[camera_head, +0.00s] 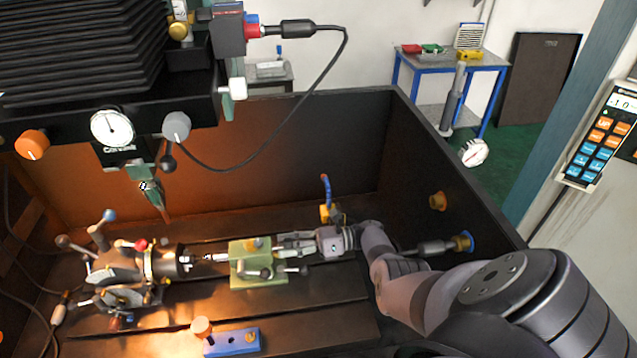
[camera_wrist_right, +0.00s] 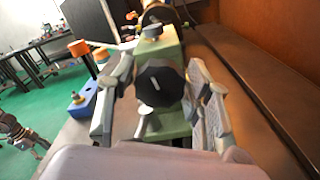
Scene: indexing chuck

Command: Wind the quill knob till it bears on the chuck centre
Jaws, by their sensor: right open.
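The green tailstock (camera_head: 243,270) stands on the slotted table, and it also shows in the right wrist view (camera_wrist_right: 172,49). Its black quill knob (camera_wrist_right: 160,83), with a white mark on its face, sits between the spread fingers of my right gripper (camera_wrist_right: 158,92). In the head view my right gripper (camera_head: 290,243) reaches the tailstock from the right, open, and hides the knob. The thin quill tip (camera_head: 208,258) points left at the chuck (camera_head: 166,262). I cannot tell whether tip and chuck touch. My left gripper is not in view.
A blue block (camera_head: 232,342) with an orange-topped knob lies in front of the tailstock. Small levers (camera_head: 265,272) stick out of the tailstock's front. A blue-tipped nozzle (camera_head: 325,190) stands behind my gripper. The machine head (camera_head: 110,60) hangs above left. The tray wall (camera_head: 290,150) closes the back.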

